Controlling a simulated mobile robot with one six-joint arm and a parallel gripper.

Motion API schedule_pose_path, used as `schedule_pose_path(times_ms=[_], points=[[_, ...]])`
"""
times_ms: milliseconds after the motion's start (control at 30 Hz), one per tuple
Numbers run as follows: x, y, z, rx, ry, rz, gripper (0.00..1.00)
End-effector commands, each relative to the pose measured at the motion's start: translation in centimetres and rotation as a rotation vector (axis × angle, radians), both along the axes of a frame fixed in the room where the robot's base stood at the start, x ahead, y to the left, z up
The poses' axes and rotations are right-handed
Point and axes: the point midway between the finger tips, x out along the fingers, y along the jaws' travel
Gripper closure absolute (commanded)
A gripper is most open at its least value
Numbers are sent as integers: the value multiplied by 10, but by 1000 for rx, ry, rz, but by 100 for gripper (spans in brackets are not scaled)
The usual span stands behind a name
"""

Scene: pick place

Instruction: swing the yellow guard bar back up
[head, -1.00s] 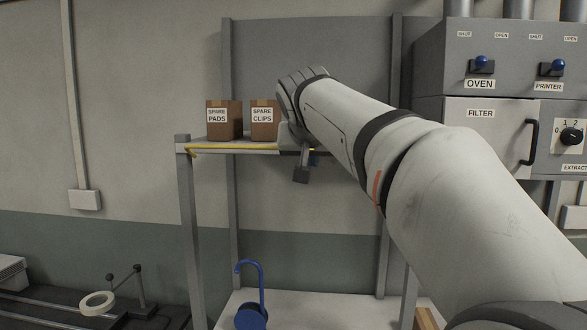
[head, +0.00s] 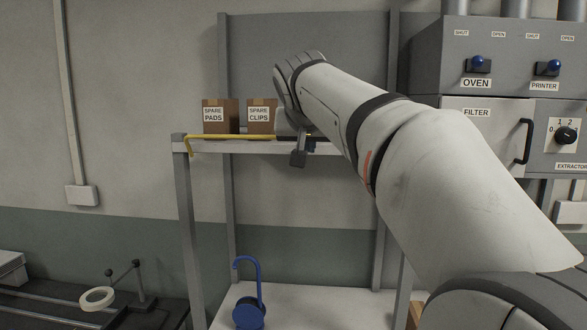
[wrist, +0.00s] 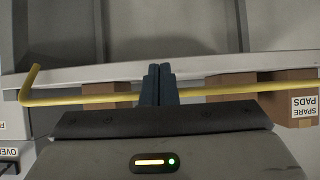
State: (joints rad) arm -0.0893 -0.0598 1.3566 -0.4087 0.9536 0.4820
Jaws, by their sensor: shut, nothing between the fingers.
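The yellow guard bar (head: 235,137) runs along the front of the upper shelf, just above the board's edge, in front of the boxes. Its bent left end hangs down by the left post. In the wrist view the bar (wrist: 90,99) crosses the whole picture, with its other bent end at the left. My gripper (wrist: 159,69) is shut and empty, with its fingers overlapping the bar near its middle. Whether they touch it I cannot tell. In the head view my gripper is at the shelf front, largely hidden by my wrist, and the bar's right part is hidden too.
The upper shelf (head: 215,148) holds a SPARE PADS box (head: 219,116) and a SPARE CLIPS box (head: 261,116) close behind the bar. A blue hooked object (head: 249,312) stands on the lower surface. A grey control cabinet (head: 472,115) is at the right.

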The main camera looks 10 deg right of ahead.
Motion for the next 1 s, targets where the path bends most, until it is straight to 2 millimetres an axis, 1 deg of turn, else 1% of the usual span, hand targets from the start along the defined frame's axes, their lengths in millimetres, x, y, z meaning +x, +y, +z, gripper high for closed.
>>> schedule_pose_path(times_ms=[167, 733, 1000], points=[[1, 0, 2, 0, 1, 0, 100], [13, -4, 22, 0, -2, 1, 100], [12, -4, 18, 0, -1, 0, 100]])
